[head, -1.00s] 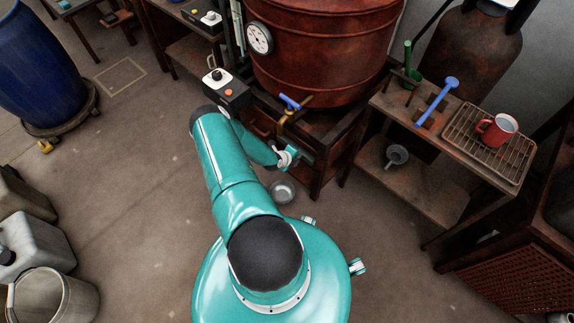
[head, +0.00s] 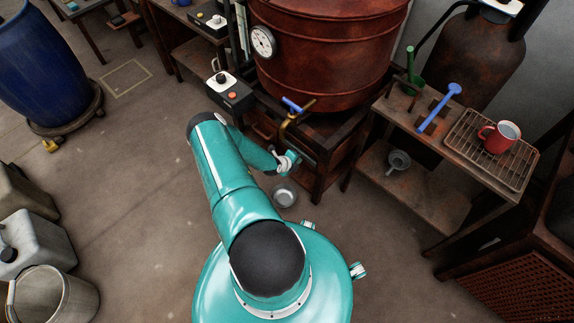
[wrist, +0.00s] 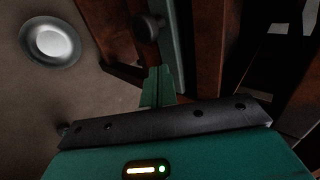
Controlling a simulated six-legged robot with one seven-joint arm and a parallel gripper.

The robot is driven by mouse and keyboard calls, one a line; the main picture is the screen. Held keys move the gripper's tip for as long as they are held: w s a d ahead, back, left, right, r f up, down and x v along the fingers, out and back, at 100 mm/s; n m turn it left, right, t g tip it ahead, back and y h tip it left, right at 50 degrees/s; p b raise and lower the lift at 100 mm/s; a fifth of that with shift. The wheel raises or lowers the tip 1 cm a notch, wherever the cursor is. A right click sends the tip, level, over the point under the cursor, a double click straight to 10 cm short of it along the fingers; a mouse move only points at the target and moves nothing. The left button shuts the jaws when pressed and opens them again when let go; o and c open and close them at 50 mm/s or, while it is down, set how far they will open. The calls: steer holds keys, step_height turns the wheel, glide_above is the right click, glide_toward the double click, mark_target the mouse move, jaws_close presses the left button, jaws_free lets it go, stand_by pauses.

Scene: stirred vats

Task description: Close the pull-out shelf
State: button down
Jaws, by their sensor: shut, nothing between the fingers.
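What appears to be the pull-out shelf shows in the wrist view as a narrow grey-green front (wrist: 174,40) with a dark round knob (wrist: 149,26). It sits low in the dark wooden stand under the red-brown vat (head: 325,50). My gripper (wrist: 157,88) is shut and empty, with its fingertips close to the near end of that front; I cannot tell whether they touch it. In the head view my gripper (head: 293,160) is at the front of the stand, below the brass tap with the blue handle (head: 292,106). My arm hides part of the stand, and how far the shelf stands out is unclear.
A metal bowl (head: 284,195) lies on the floor beside my gripper; it also shows in the wrist view (wrist: 50,42). A control box (head: 229,92) is left of the tap. A side table with a red mug (head: 498,137) stands right.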

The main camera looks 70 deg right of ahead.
steer(key=v, duration=1.1)
steer(key=shift+w+a+f, duration=0.15)
steer(key=shift+a+f, duration=0.1)
steer(key=shift+f, duration=0.1)
